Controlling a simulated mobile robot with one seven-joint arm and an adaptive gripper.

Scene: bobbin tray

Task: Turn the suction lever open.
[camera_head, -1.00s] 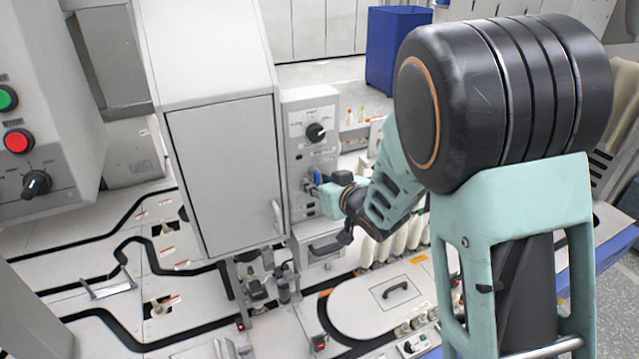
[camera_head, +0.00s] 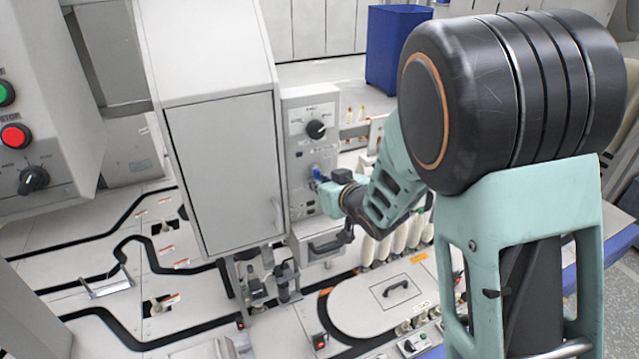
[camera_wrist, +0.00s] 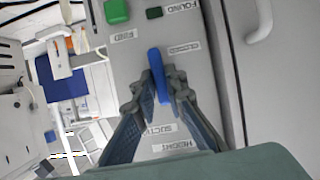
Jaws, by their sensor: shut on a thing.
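The suction lever is a small blue lever (camera_wrist: 158,76) on the grey control panel. In the wrist view it stands along the picture's vertical, between labels. My gripper (camera_wrist: 160,92) has a finger on each side of it and is shut on it. In the head view the blue lever (camera_head: 317,173) shows as a small patch on the panel, and my gripper (camera_head: 326,190) reaches it from the right. The lever's lower part is partly hidden by the fingers.
The panel (camera_head: 303,130) also carries a black knob (camera_head: 316,129); a green button (camera_wrist: 116,11) shows in the wrist view. A tall grey cabinet (camera_head: 222,170) with a door handle stands directly left. A white lid with a black handle (camera_head: 396,289) lies below.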

